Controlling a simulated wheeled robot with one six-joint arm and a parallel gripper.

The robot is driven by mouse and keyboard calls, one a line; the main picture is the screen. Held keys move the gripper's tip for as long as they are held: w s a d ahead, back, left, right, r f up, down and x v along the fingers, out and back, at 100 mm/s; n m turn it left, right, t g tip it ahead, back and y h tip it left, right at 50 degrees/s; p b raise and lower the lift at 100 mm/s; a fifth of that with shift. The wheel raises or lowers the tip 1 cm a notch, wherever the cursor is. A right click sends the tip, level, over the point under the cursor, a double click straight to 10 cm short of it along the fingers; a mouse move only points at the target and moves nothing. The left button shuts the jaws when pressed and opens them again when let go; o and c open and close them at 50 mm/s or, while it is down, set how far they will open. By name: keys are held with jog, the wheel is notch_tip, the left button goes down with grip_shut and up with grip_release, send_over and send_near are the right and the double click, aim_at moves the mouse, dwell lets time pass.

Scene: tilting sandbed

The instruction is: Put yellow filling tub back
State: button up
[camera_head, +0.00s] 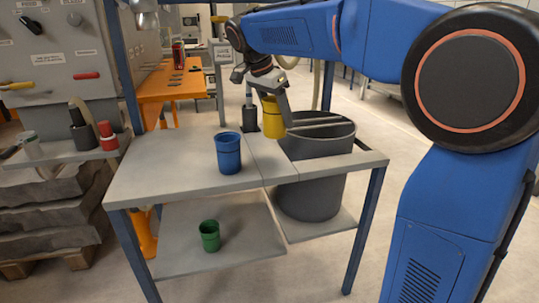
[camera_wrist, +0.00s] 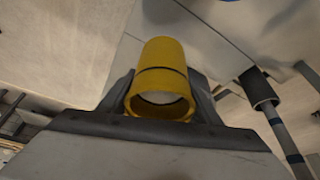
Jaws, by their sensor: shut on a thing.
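The yellow filling tub (camera_head: 271,115) is held by my gripper (camera_head: 273,98) over the right part of the table, near the rim of the large grey bin. In the wrist view the yellow tub (camera_wrist: 163,82) sits between the two dark fingers of my gripper (camera_wrist: 160,100), its open mouth toward the camera. A light surface shows inside its mouth; I cannot tell whether that is filling. The lower end of the tub in the head view appears close to the table, but I cannot tell whether it touches.
A blue tub (camera_head: 228,152) stands on the grey table (camera_head: 150,180). A green tub (camera_head: 209,236) stands on the lower shelf (camera_head: 185,262). The grey bin (camera_head: 312,190) is at the right, with bars across its top. A dark holder with a rod (camera_head: 249,115) stands behind. The table's left part is clear.

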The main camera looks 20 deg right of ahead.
aim_at(266, 114)
jog(key=shift+w+f, duration=0.1)
jog(key=shift+f, duration=4.85)
jog(key=shift+f, duration=0.1)
jog(key=o, duration=1.5)
jog(key=v, duration=1.2)
